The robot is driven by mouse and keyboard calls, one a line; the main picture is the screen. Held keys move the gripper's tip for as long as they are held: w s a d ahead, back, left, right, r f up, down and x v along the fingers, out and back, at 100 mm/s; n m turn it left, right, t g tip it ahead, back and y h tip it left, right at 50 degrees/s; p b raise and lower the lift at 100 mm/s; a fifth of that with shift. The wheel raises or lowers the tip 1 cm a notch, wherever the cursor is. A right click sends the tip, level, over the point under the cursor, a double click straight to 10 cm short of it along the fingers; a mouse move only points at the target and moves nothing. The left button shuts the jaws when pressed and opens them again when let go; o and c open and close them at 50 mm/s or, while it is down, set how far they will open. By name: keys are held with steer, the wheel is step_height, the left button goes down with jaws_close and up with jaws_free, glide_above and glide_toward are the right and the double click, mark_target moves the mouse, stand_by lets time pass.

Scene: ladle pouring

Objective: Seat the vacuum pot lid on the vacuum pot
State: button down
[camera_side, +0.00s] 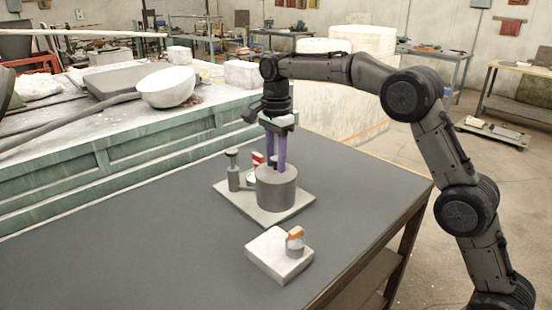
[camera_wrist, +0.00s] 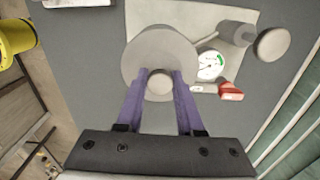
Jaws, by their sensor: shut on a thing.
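The vacuum pot (camera_side: 276,194) is a dark grey cylinder standing upright on a pale base plate (camera_side: 297,208). The lid (camera_wrist: 150,48) is a round grey disc with a pale round knob (camera_wrist: 159,86), seen from above in the wrist view. My gripper (camera_side: 275,170), with purple fingers, points straight down over the pot. In the wrist view my gripper (camera_wrist: 161,72) is shut on the lid's knob, one finger on each side. The lid covers most of the pot in the wrist view. In the side view it is at the pot's top; I cannot tell whether a gap remains.
A capped grey post (camera_side: 233,172), a gauge (camera_wrist: 211,64) and a red handle (camera_wrist: 231,92) stand beside the pot on the plate. A white block (camera_side: 270,257) bears a small orange-topped jar (camera_side: 295,241) in front. A green-sided bench (camera_side: 110,155) lies behind. The dark table is otherwise clear.

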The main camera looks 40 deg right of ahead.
steer(key=shift+r, duration=0.1)
steer(key=shift+c, duration=2.3)
jaws_free()
steer(key=shift+o, duration=0.3)
steer(key=o, duration=0.4)
steer(key=shift+r, duration=3.45)
